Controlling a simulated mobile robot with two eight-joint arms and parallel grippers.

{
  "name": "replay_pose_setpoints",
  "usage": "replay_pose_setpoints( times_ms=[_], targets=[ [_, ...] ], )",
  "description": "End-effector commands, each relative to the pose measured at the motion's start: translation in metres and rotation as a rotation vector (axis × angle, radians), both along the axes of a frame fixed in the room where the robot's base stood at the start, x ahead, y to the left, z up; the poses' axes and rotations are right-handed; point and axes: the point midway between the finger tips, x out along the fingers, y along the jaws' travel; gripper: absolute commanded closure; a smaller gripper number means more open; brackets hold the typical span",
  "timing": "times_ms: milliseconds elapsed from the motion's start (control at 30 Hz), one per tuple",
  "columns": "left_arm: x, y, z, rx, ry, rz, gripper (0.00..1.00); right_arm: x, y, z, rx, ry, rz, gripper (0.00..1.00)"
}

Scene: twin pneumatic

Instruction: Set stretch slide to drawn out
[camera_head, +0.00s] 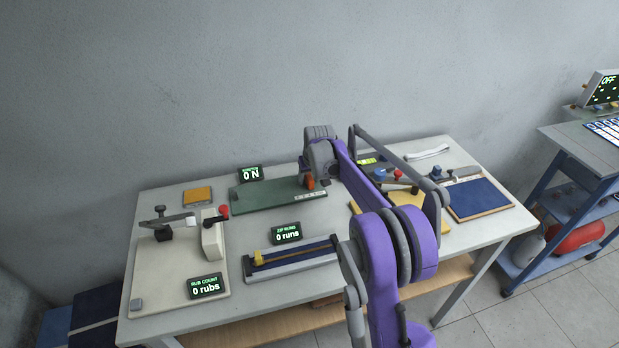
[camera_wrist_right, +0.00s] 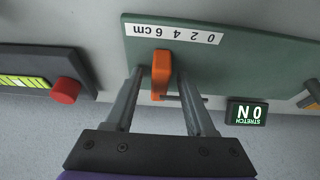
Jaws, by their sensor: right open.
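The stretch slide is a green plate (camera_head: 262,199) at the back middle of the table, with an orange handle (camera_head: 309,184) near its right end. The right wrist view shows the green plate (camera_wrist_right: 255,52), its white scale strip marked in cm (camera_wrist_right: 195,35) and the orange handle (camera_wrist_right: 161,70) beside the strip. The stretch display (camera_head: 251,174) reads 0 N. My right gripper (camera_wrist_right: 160,84) is open, its two fingers on either side of the handle with gaps visible. In the head view my right arm covers part of the table. My left gripper is not in view.
A rub rig (camera_head: 150,280) stands at the left, and a rail with a yellow slider (camera_head: 290,260) at the front. A yellow block (camera_head: 198,195) lies at the back left. A red button (camera_wrist_right: 65,91) sits close beside my right gripper. A blue pad (camera_head: 480,197) lies at the right.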

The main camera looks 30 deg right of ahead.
Motion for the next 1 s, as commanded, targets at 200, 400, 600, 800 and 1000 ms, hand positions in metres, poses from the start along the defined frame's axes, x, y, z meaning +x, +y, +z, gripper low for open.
replay_pose_setpoints(
  times_ms=[200, 400, 600, 800, 1000],
  targets=[
    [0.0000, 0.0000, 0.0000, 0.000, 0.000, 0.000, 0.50, -0.0001, 0.0001, 0.0003, 0.000, 0.000, 0.000, 0.58],
    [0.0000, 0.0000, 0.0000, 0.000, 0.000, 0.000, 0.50, -0.0001, 0.0001, 0.0004, 0.000, 0.000, 0.000, 0.94],
    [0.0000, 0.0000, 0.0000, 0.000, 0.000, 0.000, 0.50, -0.0001, 0.0001, 0.0005, 0.000, 0.000, 0.000, 1.00],
    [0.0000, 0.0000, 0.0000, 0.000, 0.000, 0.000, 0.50, -0.0001, 0.0000, 0.0006, 0.000, 0.000, 0.000, 1.00],
    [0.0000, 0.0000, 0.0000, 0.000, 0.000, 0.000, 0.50, 0.0000, 0.0000, 0.0006, 0.000, 0.000, 0.000, 1.00]
  ],
)
